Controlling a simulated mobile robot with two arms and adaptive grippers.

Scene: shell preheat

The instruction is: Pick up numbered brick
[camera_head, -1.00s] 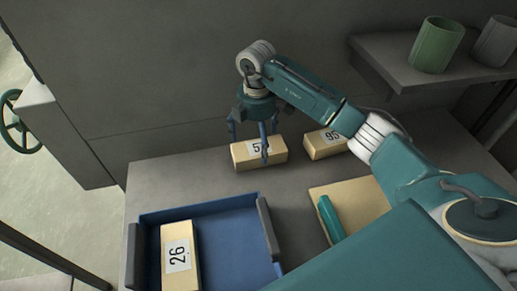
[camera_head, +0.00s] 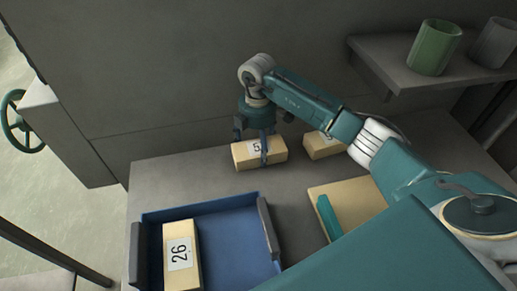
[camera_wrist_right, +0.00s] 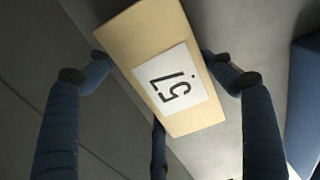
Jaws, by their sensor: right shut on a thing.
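A tan brick with a white label (camera_head: 276,154) rests on the grey table near the back wall. Its label reads 57 in the right wrist view (camera_wrist_right: 146,38). My right gripper (camera_head: 258,143) comes from above and is shut on this brick, with blue fingers on opposite sides of it. The fingers also show in the wrist view (camera_wrist_right: 165,75). A second tan brick (camera_head: 320,152) lies to its right, its number partly hidden by my arm. A third brick labelled 26 (camera_head: 183,272) lies in the blue tray (camera_head: 230,245). My left gripper is not in view.
A tan board (camera_head: 362,197) with a teal bar (camera_head: 329,217) lies on the table right of the tray. A wall shelf (camera_head: 400,80) holds a green cup (camera_head: 434,48) and a grey cup (camera_head: 494,42). Bare table (camera_head: 165,180) lies left of the held brick.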

